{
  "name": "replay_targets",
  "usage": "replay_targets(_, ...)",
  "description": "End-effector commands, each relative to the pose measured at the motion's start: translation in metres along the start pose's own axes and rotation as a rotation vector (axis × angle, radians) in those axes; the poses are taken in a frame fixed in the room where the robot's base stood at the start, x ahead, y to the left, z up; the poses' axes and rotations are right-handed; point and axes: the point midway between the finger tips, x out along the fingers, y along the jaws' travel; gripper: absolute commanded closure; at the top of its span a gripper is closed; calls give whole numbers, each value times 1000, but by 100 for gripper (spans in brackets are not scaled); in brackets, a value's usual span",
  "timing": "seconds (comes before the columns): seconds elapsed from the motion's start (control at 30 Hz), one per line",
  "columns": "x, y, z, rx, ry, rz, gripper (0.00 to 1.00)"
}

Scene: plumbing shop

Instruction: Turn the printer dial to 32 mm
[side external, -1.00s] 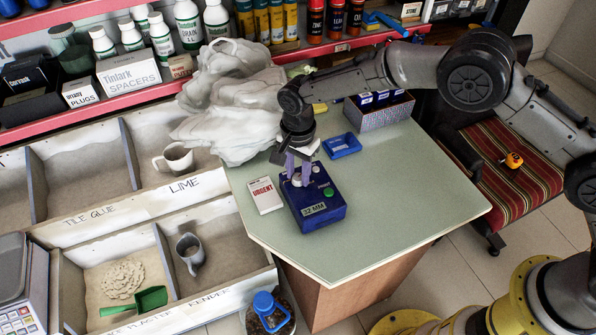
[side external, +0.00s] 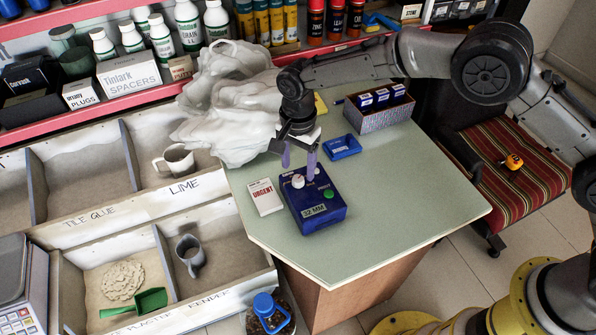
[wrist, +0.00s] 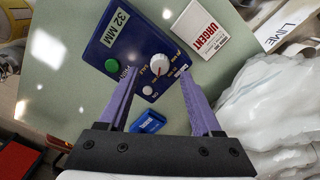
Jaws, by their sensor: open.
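The blue printer (side external: 319,207) sits on the pale green table, with a label on its front edge reading 32 MM. Its white dial (side external: 298,181) and green button (side external: 328,193) are on its top face. The pointer's exact setting is too small to read. My gripper (side external: 298,167) is open and empty above the printer's far end, its purple fingers spread apart and clear of the dial.
A white URGENT card box (side external: 265,196) lies just left of the printer. A blue tray (side external: 342,146) and an open box of small blue packs (side external: 379,116) stand behind. Crumpled plastic (side external: 225,105) crowds the table's left rear. The table's front right is clear.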

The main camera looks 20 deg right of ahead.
Motion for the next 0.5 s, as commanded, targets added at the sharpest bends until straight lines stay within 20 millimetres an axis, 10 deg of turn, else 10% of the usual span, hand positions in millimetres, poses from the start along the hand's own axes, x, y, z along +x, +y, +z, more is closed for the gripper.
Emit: replay_targets(0.5,-95,-1,0,0,0,-3,34)
